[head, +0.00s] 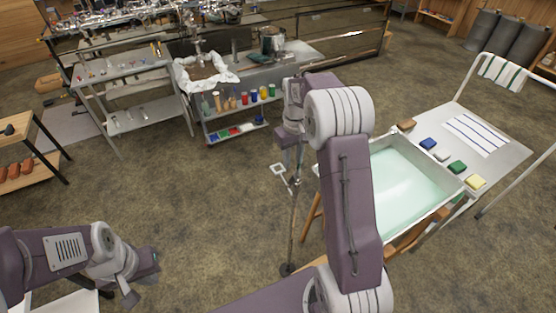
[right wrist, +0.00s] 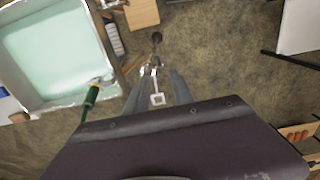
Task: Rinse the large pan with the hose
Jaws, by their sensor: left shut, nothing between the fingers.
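The large pan (head: 448,192), a wide rectangular pan holding pale green liquid, stands on a wooden frame to the right in the head view. It also shows at upper left in the right wrist view (right wrist: 62,104). A green-handled piece (right wrist: 91,97) with a metal head, possibly the hose nozzle, lies at its near corner; how it is supported is unclear. My right gripper (right wrist: 158,82) points down beside the pan, its fingers apart around or above a slim stand (head: 292,228) with a white square piece (head: 279,169). My left gripper (head: 146,277) is shut and empty at lower left.
A side table (head: 515,152) behind the pan holds a striped cloth (head: 474,135) and several coloured sponges. A metal bench (head: 255,72) with a lower shelf of bottles stands at the back. A wooden shelf (head: 45,130) is at far left. Floor between is open.

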